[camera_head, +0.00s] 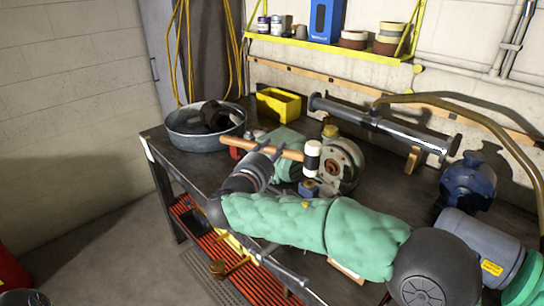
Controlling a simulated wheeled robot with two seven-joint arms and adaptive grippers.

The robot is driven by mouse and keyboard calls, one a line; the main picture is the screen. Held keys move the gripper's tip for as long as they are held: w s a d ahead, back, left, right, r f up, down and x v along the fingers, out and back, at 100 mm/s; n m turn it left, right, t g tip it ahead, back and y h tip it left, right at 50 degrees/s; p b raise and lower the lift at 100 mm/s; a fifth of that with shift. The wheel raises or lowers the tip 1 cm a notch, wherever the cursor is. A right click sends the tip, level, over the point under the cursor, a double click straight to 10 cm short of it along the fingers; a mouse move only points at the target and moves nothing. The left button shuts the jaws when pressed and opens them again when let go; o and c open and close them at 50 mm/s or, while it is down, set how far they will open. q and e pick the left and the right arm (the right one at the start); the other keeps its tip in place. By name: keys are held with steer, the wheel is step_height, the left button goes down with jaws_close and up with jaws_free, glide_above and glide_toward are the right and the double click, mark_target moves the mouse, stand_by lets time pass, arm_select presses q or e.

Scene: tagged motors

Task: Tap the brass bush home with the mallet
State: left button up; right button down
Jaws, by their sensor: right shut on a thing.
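My right gripper (262,167) is shut on the wooden handle of the mallet (288,153), above the workbench. The handle lies roughly level. The mallet's pale and dark head (312,158) is at the right end, in front of a round grey flanged housing (347,168). The head overlaps the housing's left edge in the picture; I cannot tell whether they touch. A small brass-coloured piece (330,131) shows at the top of the housing. I cannot tell whether it is the bush. My left gripper is out of view.
A metal basin (185,127) with dark items stands at the bench's left end. A yellow bin (278,103), a long grey cylinder (385,126) and a blue motor (468,180) stand behind or right of my arm. A yellow shelf (330,46) hangs above.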

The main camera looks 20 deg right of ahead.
steer(key=shift+w, duration=0.1)
steer(key=shift+r, duration=0.1)
steer(key=shift+r+p, duration=1.6)
steer(key=shift+r, duration=1.85)
steer(key=shift+f, duration=0.1)
